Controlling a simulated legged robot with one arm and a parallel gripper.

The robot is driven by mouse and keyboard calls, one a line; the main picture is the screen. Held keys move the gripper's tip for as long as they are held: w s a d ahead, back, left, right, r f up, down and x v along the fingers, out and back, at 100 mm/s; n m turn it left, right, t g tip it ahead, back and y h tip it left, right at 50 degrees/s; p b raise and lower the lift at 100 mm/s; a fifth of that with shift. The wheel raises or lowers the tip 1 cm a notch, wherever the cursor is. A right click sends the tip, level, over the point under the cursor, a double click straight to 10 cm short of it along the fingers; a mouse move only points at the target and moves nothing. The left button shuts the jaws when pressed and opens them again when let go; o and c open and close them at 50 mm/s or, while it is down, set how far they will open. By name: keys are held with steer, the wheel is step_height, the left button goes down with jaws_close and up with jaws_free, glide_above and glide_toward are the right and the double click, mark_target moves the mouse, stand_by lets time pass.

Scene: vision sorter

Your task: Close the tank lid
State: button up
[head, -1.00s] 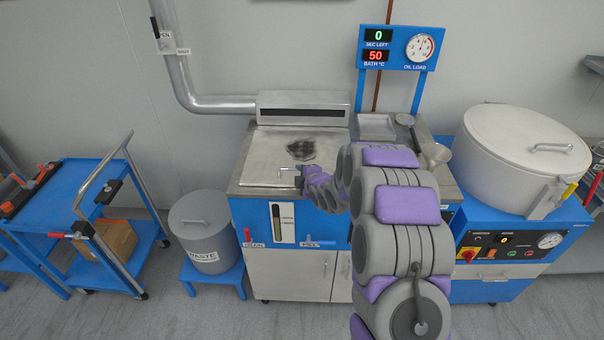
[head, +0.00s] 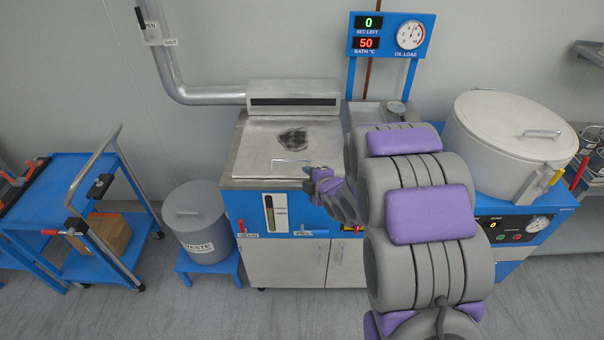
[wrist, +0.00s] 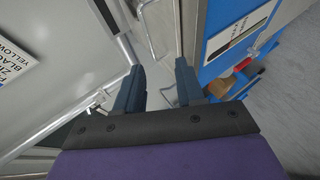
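The tank lid (head: 262,142) is a flat pale metal plate lying level over the top of the blue tank (head: 240,208), with a dark patch on it. Its thin wire handle (head: 290,163) is at the front edge. My gripper (head: 312,180) is just right of and in front of the handle, near the tank's front edge. In the wrist view my gripper (wrist: 160,82) has its two dark fingers apart, with nothing held between them. The wire handle (wrist: 149,40) shows beyond the fingertips, apart from them.
A grey waste bin (head: 193,220) on a blue stand and a blue cart (head: 85,175) are at left. A large round lidded vessel (head: 505,140) stands at right. A display panel (head: 391,36) reads 0 and 50. Open floor lies in front of the waste bin.

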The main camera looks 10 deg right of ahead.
steer(key=v, duration=0.5)
steer(key=shift+a+r+p, duration=0.1)
steer(key=shift+r+p, duration=0.1)
steer(key=shift+p, duration=0.15)
steer(key=s+d+r+m+g+h, duration=0.2)
steer(key=s+d+m+g+h, duration=0.1)
steer(key=s+m, duration=0.3)
steer(key=s+d+r+m+g+h, duration=0.2)
steer(key=s+d+m+g, duration=0.15)
steer(key=s, duration=0.45)
steer(key=s+a+r+m+g, duration=0.1)
steer(key=s+a+m+g, duration=0.1)
steer(key=s, duration=0.7)
steer(key=s+a+r+m+g+y, duration=0.1)
steer(key=s+a+r+m+g, duration=0.1)
steer(key=s, duration=0.6)
steer(key=s+a+r+m+g+y, duration=0.1)
steer(key=s+a+r+m+g, duration=0.1)
steer(key=s, duration=0.7)
steer(key=a+m+g, duration=0.1)
steer(key=a+m, duration=0.1)
steer(key=m, duration=0.1)
steer(key=shift+s, duration=0.35)
steer(key=shift+a+g, duration=0.15)
steer(key=shift+g, duration=0.1)
